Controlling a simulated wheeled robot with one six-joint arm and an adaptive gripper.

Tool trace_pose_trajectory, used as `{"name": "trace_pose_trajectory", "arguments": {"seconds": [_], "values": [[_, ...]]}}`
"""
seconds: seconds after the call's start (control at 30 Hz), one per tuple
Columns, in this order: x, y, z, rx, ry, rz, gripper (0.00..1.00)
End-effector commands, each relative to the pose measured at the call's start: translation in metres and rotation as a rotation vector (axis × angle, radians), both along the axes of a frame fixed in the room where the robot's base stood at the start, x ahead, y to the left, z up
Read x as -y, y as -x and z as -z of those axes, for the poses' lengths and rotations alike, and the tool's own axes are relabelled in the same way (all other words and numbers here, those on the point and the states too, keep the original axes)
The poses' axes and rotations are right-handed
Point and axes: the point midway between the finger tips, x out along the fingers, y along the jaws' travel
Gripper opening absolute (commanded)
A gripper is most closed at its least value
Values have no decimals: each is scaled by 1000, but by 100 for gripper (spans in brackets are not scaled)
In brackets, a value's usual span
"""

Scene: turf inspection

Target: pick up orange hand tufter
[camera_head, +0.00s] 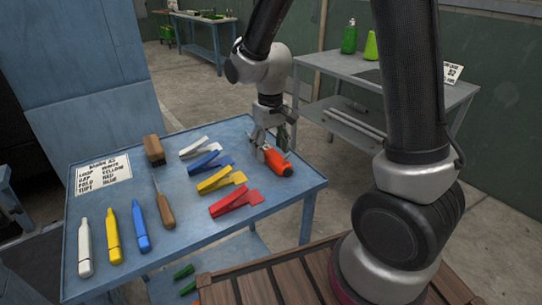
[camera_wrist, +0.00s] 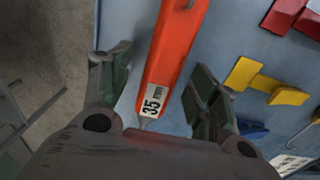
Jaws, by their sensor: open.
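The orange hand tufter (camera_head: 279,162) lies on the blue table near its right edge in the head view. In the wrist view the orange hand tufter (camera_wrist: 172,45) runs up and away from between the fingers, with a white label reading 35 near its lower end and a thin tip below it. My gripper (camera_head: 268,142) is over the tufter's far end. In the wrist view my gripper (camera_wrist: 158,88) is open, one finger on each side of the tufter, with a gap visible on both sides.
The blue table (camera_head: 285,206) also holds red (camera_head: 236,202), yellow (camera_head: 221,179), blue and white clips left of the tufter. White, yellow and blue marker-like tools, an awl (camera_head: 163,205), a brush (camera_head: 154,150) and a printed card (camera_head: 103,174) lie farther left. A grey table (camera_head: 340,66) with green bottles stands behind.

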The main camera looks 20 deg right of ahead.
Motion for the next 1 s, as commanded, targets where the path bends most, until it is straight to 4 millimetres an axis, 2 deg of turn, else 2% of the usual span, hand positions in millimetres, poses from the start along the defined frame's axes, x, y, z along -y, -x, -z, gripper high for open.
{"name": "trace_pose_trajectory", "arguments": {"seconds": [0.13, 0.37, 0.7, 1.0], "values": [[0, 1, 16, -3, 1, -1, 61], [0, 1, 17, 0, 0, -1, 61], [0, 1, 17, 0, 0, -1, 3], [-1, 0, 10, 2, 0, -1, 3]]}}
